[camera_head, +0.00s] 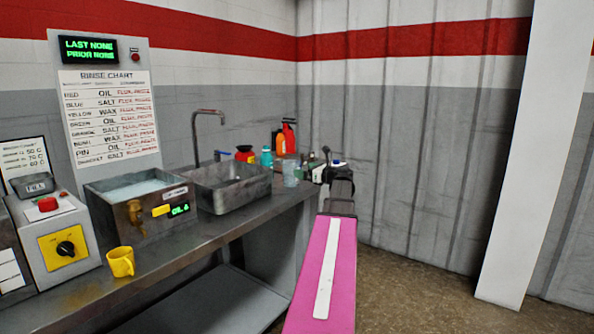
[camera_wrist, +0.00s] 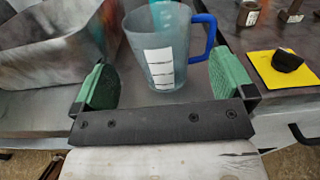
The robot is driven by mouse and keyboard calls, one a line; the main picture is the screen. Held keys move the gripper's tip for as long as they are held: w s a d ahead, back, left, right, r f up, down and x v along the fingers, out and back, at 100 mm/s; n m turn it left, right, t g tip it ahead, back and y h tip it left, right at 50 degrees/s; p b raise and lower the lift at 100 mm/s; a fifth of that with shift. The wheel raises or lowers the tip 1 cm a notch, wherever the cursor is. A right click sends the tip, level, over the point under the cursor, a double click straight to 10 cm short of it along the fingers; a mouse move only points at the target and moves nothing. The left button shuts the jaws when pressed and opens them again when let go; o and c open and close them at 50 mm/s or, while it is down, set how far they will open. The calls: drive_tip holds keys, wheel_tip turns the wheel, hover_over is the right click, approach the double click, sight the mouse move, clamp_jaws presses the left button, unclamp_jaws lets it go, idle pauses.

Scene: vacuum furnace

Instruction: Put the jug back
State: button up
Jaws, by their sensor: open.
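The jug (camera_wrist: 160,40) is translucent, with a white marked label and a blue handle on its right in the wrist view. It stands upright on the steel bench beside the sink. It also shows in the head view (camera_head: 291,173), near the bench's far end. My gripper (camera_wrist: 165,78) is open, with its green finger pads on either side of the jug's near side. In the head view my gripper (camera_head: 339,185) is dark and small at the end of my pink arm.
The sink (camera_head: 230,190) with a tall tap is left of the jug. Several bottles (camera_head: 289,137) stand behind it. A yellow pad (camera_wrist: 275,72) with a dark object lies to the right. A rinse bath (camera_head: 140,200) and yellow mug (camera_head: 121,262) stand farther left along the bench.

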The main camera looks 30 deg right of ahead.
drive_tip(key=shift+v, duration=2.55)
